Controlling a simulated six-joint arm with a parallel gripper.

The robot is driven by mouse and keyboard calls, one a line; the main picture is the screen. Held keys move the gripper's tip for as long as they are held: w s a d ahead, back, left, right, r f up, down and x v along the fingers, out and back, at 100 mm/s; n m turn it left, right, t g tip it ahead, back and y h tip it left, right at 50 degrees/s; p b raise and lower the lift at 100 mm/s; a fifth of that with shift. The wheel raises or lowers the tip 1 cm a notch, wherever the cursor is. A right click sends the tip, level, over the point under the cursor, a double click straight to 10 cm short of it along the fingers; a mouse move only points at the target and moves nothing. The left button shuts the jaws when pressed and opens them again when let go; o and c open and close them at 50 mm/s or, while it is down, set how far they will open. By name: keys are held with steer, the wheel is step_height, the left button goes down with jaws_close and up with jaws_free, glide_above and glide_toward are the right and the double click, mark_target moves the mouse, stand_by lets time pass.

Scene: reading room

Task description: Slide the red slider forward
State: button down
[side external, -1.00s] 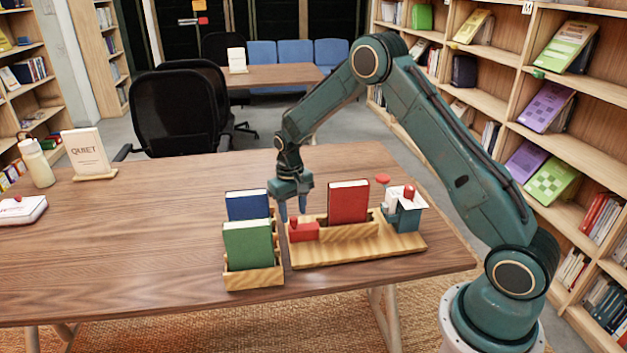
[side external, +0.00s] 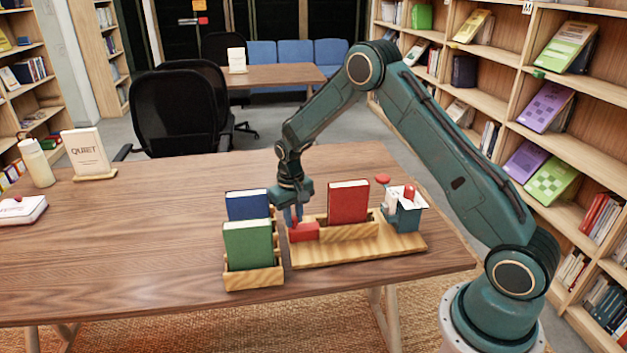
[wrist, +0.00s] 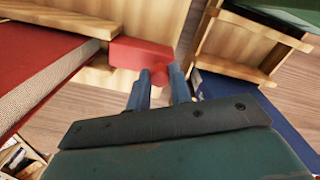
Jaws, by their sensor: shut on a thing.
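The red slider (side external: 304,231) is a small red block with a knob, at the left end of a light wooden base (side external: 340,255). My gripper (side external: 293,218) is directly above it with its fingers down at the knob. In the wrist view the red slider (wrist: 140,54) lies just beyond my gripper (wrist: 160,80), and its round red knob is between the two blue fingertips. My gripper is shut on the knob.
A red book (side external: 348,202) stands on the wooden base, right of the slider. A wooden rack (side external: 252,280) with a green book (side external: 247,244) and a blue book (side external: 247,204) is close on the left. A teal box (side external: 404,217) is at the base's right end.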

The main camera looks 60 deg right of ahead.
mark_target(301, 226)
steer(key=shift+s+d, duration=0.95)
steer(key=shift+d, duration=0.05)
steer(key=c, duration=1.3)
jaws_free()
steer(key=shift+o, duration=0.2)
steer(key=shift+r, duration=0.15)
step_height(301, 226, up, 14)
steer(key=shift+a+f, duration=0.2)
steer(key=shift+a, duration=0.05)
steer(key=shift+w, duration=0.1)
steer(key=shift+f, duration=0.1)
jaws_close()
steer(key=f+n+t+y, duration=0.1)
steer(key=n, duration=0.2)
steer(key=w+f+n+t+y, duration=0.1)
steer(key=n, duration=0.3)
steer(key=w+a+f+n+t, duration=0.1)
steer(key=n, duration=0.2)
steer(key=shift+n+y, duration=0.4)
